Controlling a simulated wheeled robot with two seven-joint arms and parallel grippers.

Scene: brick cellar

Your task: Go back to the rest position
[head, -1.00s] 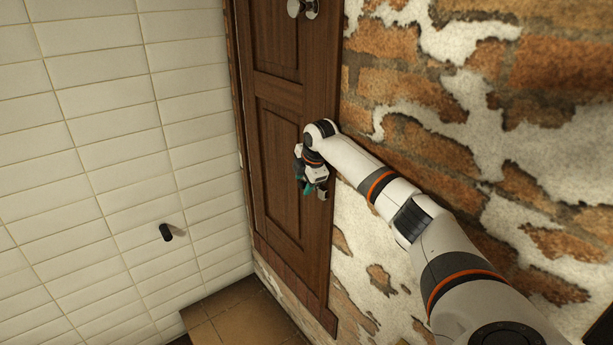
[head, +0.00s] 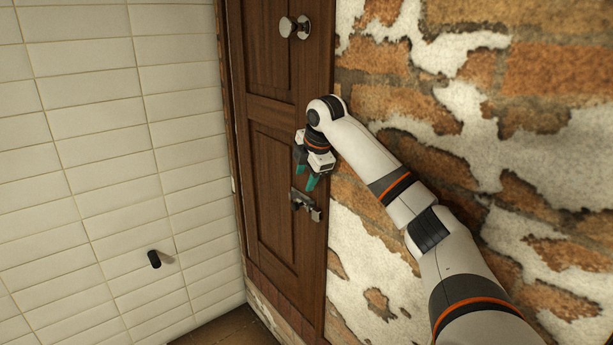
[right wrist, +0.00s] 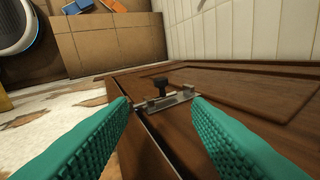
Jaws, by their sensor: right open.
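My right gripper (head: 306,184) is open and empty, with teal fingers pointing down in front of the brown wooden door (head: 270,108). A metal latch (head: 306,205) with a dark knob is on the door's right edge, just below the fingertips in the head view. In the right wrist view the latch (right wrist: 160,100) shows between and beyond the spread fingers (right wrist: 161,106), which appear clear of it. The door looks shut in the head view. My left gripper is not in view.
A brick wall (head: 460,150) with patchy plaster runs close along my right arm. A white tiled wall (head: 110,130) with a dark peg (head: 155,259) stands on the left.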

